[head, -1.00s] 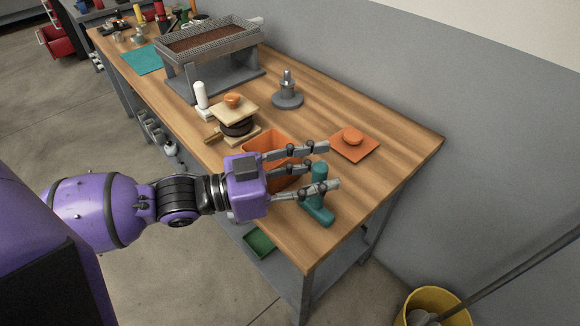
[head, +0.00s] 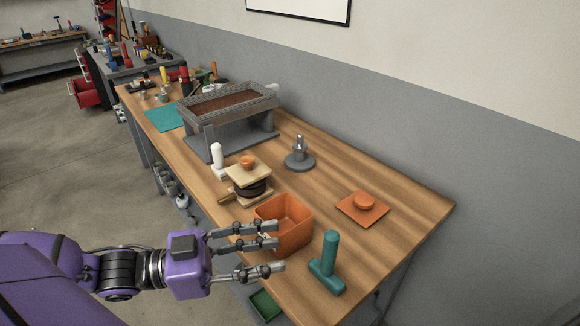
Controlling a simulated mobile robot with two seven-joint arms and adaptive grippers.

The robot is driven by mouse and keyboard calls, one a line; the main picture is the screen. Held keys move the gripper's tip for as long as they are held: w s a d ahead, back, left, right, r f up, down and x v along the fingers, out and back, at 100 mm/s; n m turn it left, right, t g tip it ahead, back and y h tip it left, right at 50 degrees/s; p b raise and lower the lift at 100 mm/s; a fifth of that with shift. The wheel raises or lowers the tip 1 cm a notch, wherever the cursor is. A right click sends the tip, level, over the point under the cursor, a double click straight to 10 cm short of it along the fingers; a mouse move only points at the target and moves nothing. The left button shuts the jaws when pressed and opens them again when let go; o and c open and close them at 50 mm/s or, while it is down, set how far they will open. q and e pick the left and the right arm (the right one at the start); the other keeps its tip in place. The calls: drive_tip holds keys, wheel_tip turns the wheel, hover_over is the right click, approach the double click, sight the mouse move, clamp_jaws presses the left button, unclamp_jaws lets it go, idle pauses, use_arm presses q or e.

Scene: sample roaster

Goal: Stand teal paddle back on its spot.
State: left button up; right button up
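The teal paddle (head: 328,264) stands upright on the wooden table, near its front right part, with its flat crosspiece base down and its round handle up. My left gripper (head: 278,247) is open and empty, to the left of the paddle, with its fingers apart and pointing toward it. A gap shows between the fingertips and the paddle. No marked spot shows around the paddle's base. My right gripper is not in view.
An orange bin (head: 284,226) stands just behind my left fingers. An orange square plate with a knob (head: 363,207) lies at the right. A grey weighted post (head: 300,155) and a stacked wooden press (head: 248,180) stand farther back. The table (head: 400,225) is clear right of the paddle.

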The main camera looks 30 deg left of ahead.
use_arm(q)
drive_tip(key=s+a+f+n+y, duration=0.2)
drive_tip(key=s+f+y, duration=0.1)
drive_tip(key=f, duration=0.5)
drive_tip(key=s+a+f+n+y, duration=0.2)
drive_tip(key=s+f+y, duration=0.2)
drive_tip(key=f, duration=0.3)
drive_tip(key=s+a+f+n+y, duration=0.2)
drive_tip(key=s+f+y, duration=0.1)
drive_tip(key=f, duration=0.5)
drive_tip(key=s+d+f+n+g+y, duration=0.2)
drive_tip(key=s+d+f+g, duration=0.15)
drive_tip(key=s+f, duration=0.3)
drive_tip(key=s+d+f+n+g+y, duration=0.1)
drive_tip(key=s+d+f+n+g, duration=0.1)
drive_tip(key=s+d+f, duration=0.5)
drive_tip(key=w+a+r+t+p, duration=0.1)
drive_tip(key=w+r+p, duration=0.5)
drive_tip(key=r+p, duration=0.6)
drive_tip(key=shift+r+t, duration=0.25)
drive_tip(key=shift+t, duration=0.3)
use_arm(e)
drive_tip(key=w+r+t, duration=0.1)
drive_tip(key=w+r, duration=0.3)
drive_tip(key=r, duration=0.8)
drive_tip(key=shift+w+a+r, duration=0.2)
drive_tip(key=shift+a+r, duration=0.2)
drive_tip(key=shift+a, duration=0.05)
use_arm(q)
drive_tip(key=shift+s, duration=0.1)
